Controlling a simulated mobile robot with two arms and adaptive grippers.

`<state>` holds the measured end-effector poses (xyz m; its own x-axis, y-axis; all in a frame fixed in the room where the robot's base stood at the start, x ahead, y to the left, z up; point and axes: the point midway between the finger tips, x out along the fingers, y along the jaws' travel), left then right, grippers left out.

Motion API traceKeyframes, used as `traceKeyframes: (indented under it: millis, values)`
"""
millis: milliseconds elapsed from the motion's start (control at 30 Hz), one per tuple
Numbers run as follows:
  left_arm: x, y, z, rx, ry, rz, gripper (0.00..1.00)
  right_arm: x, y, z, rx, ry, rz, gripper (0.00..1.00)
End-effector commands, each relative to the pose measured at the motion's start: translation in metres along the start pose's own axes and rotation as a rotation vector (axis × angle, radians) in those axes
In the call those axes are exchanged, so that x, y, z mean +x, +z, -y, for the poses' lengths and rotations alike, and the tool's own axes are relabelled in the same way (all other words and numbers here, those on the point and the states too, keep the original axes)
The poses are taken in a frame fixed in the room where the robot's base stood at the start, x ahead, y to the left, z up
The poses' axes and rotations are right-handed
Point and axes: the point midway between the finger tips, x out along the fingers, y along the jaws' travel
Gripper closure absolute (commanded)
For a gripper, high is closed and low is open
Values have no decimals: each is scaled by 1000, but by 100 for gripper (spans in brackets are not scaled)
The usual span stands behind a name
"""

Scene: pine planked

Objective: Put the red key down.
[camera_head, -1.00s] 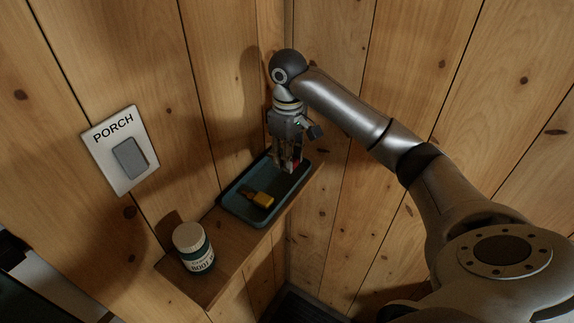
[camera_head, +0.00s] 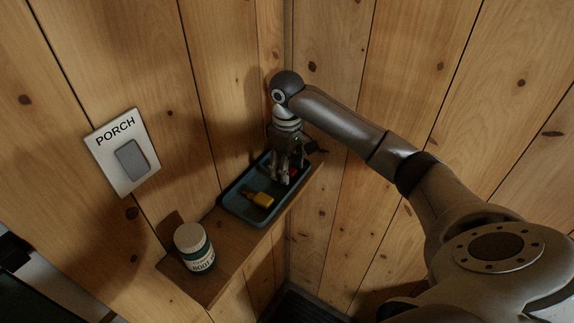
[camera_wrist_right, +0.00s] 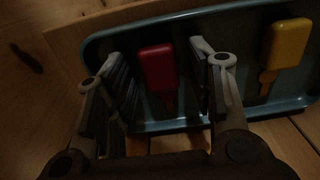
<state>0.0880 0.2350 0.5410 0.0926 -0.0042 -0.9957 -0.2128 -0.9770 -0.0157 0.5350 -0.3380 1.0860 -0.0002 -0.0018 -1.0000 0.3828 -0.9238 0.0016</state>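The red key (camera_wrist_right: 158,68) lies in the blue-grey tray (camera_wrist_right: 150,20), between the two spread fingers of my right gripper (camera_wrist_right: 165,85). In the wrist view a gap shows on each side of its red head. In the head view my right gripper (camera_head: 284,173) points down into the far end of the tray (camera_head: 229,205), and only a bit of the red key (camera_head: 293,172) shows beside the fingers. The right gripper is open. My left gripper is not in view.
A yellow key (camera_head: 263,200) lies in the nearer part of the tray; it is also in the wrist view (camera_wrist_right: 288,43). A lidded jar (camera_head: 194,248) stands on the near end of the wooden shelf (camera_head: 232,258). A PORCH switch (camera_head: 131,158) is on the left wall.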

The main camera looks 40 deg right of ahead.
Motion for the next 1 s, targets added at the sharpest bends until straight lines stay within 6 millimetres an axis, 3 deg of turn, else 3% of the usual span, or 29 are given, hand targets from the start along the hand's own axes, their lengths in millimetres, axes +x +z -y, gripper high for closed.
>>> traceKeyframes:
  millis: [367,500,700,1000]
  values:
    - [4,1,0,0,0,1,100,-9,-1,0,0,0,-3,51]
    - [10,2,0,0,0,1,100,-33,-1,0,-1,2,-6,51]
    - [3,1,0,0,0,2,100,-81,0,-1,0,5,-3,51]
    - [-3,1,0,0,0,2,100,-118,0,-1,1,1,-1,51]
